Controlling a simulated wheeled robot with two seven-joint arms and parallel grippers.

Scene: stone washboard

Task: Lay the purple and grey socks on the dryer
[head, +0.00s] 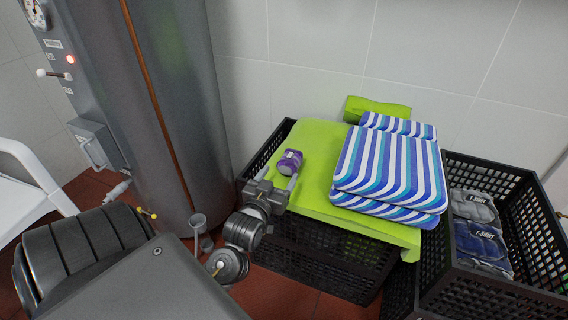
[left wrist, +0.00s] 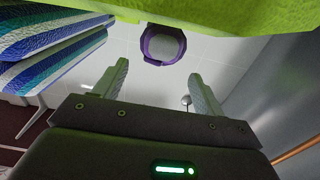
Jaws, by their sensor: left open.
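The purple and grey socks (head: 290,162) show in the head view as a small, mostly purple bundle on a lime-green cloth (head: 315,205) over a black crate. In the left wrist view the socks (left wrist: 147,47) show a purple rim around a greyish middle, ahead of the fingers. My left gripper (head: 279,177) is open, close beside the near side of the socks. In the left wrist view the socks lie beyond the gap between its fingertips (left wrist: 158,73), and nothing is held. My right gripper is out of view. I cannot identify a dryer.
Blue-striped folded fabric (head: 390,170) lies right of the socks. A black crate (head: 450,240) at right holds folded grey and blue clothes (head: 480,235). A large grey cylindrical tank (head: 170,100) stands left. A white piece of furniture (head: 30,195) is at far left.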

